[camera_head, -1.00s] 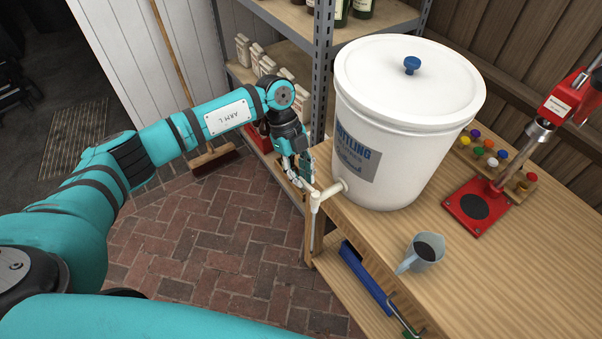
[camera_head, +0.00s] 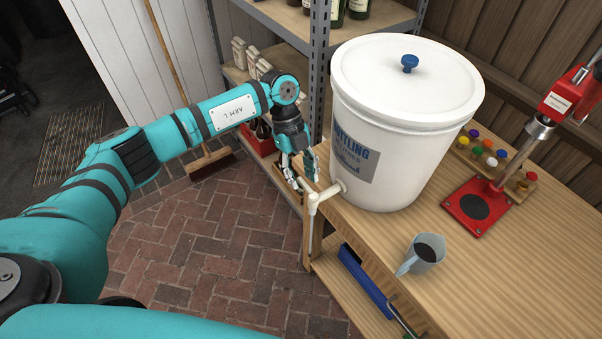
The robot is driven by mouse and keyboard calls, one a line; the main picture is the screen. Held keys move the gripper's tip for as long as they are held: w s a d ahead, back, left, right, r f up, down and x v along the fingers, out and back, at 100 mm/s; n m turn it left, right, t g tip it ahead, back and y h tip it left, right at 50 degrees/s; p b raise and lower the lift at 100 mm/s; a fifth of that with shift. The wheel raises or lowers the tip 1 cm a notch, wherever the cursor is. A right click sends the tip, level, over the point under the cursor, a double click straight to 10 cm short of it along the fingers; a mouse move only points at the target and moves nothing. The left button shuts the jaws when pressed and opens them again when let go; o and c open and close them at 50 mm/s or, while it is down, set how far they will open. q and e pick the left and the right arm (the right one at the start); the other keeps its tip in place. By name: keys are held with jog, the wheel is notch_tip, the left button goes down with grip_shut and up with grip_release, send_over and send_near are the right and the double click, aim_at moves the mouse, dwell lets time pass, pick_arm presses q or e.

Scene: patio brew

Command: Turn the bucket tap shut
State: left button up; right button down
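The white bottling bucket (camera_head: 400,110) stands on the wooden bench with its lid on. Its white tap (camera_head: 326,194) sticks out low on the left side, over the bench edge, with a spout pipe hanging down. My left gripper (camera_head: 304,186) is right beside the tap, at its left and back. Its fingers look spread apart, with nothing seen between them. At this size I cannot tell whether a finger touches the tap, and the tap's handle is not clearly made out. My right gripper is not in view.
A red capping press (camera_head: 480,204) and a rack of coloured caps (camera_head: 492,155) are at the right. A metal shelf post (camera_head: 320,70) rises close behind my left gripper.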

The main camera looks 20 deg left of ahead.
pick_arm(q)
jog(key=v, duration=1.2)
dwell(0.3)
